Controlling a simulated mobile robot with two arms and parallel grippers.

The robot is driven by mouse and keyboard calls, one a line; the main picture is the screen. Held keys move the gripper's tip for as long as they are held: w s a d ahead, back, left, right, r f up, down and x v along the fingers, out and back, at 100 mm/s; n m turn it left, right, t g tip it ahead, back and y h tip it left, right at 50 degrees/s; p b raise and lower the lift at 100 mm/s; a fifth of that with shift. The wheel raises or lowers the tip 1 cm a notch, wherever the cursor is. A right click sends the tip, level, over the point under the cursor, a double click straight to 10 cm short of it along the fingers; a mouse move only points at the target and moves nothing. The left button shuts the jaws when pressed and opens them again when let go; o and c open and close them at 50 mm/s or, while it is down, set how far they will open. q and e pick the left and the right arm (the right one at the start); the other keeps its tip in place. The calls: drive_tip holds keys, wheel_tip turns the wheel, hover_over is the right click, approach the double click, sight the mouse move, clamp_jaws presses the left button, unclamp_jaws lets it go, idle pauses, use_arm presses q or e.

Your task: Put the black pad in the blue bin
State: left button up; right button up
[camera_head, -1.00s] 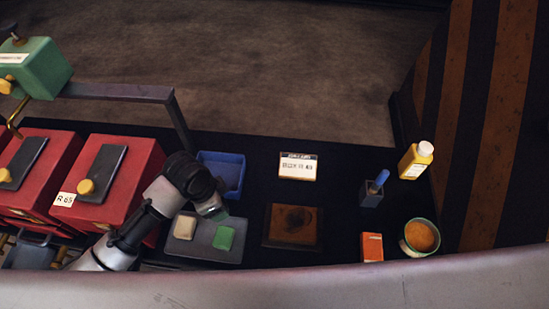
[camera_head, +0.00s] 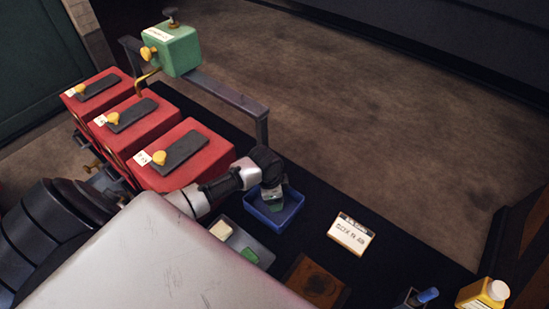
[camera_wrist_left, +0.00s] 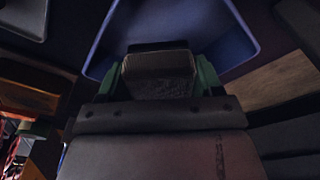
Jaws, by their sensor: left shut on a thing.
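The blue bin (camera_head: 293,213) stands on the dark bench top, right of the nearest red box. My left gripper (camera_head: 272,196) is over the bin, pointing down. In the left wrist view the gripper (camera_wrist_left: 160,85) is shut on the black pad (camera_wrist_left: 160,64), which sits between its green fingers. The blue bin (camera_wrist_left: 245,40) shows behind and around the pad there. The pad cannot be made out in the head view. I cannot tell whether the pad touches the bin floor. My right gripper is not in view.
A grey tray (camera_head: 232,243) with a cream pad (camera_head: 221,230) and a green pad (camera_head: 249,255) lies beside the bin. Red boxes (camera_head: 183,158) stand left.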

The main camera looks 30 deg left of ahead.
use_arm(q)
drive_tip(key=shift+w+a+f, duration=0.15)
drive_tip(key=shift+a+f, duration=0.05)
drive_tip(key=shift+f, duration=1.95)
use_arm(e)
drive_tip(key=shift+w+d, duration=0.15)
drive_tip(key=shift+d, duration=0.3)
use_arm(q)
drive_tip(key=shift+f, duration=0.15)
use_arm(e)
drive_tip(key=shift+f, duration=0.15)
use_arm(q)
drive_tip(key=o, duration=1)
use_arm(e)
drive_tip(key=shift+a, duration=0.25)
